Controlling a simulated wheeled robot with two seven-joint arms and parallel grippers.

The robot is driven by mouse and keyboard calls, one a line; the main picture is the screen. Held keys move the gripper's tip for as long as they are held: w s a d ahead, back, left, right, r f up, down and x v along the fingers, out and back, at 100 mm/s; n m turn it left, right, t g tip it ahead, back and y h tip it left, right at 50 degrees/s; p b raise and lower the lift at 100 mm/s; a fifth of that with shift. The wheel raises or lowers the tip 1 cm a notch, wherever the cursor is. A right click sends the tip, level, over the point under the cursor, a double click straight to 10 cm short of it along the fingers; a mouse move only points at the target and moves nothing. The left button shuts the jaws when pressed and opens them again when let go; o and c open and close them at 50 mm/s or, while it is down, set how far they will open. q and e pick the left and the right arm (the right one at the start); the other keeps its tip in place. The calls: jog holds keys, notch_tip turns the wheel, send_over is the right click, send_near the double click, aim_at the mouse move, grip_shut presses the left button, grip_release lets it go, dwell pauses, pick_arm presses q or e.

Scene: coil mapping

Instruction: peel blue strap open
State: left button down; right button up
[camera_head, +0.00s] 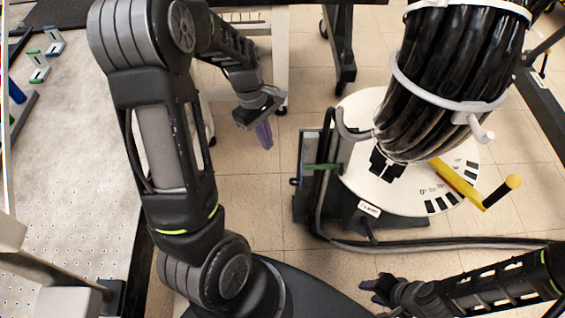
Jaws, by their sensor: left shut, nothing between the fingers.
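A large coil of black cable (450,70) hangs at the upper right on a white rack with hooked arms. No blue strap can be made out on it in this view. My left gripper (264,134) is in the upper middle, pointing down over the floor, shut and empty, with purple-grey fingers. It is left of the coil and apart from it. My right gripper (372,288) is at the lower right, below the coil and pointing left. Its fingers are small and dark here, so I cannot tell whether they are open.
A round white base plate (405,185) with black marks stands under the coil, with a yellow crank arm (460,184). A black cable (440,243) runs right from the stand. A perforated metal table (75,170) fills the left. Tiled floor (250,205) lies clear between.

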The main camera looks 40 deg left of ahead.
pick_arm(q)
jog(key=shift+f, duration=0.1)
jog(key=shift+f, duration=0.1)
jog(key=d+f, duration=0.6)
jog(key=f, duration=0.3)
jog(key=shift+s+d+b, duration=0.15)
jog(key=shift+s+b, duration=0.2)
jog(key=shift+b, duration=0.05)
jog(key=shift+d, duration=0.1)
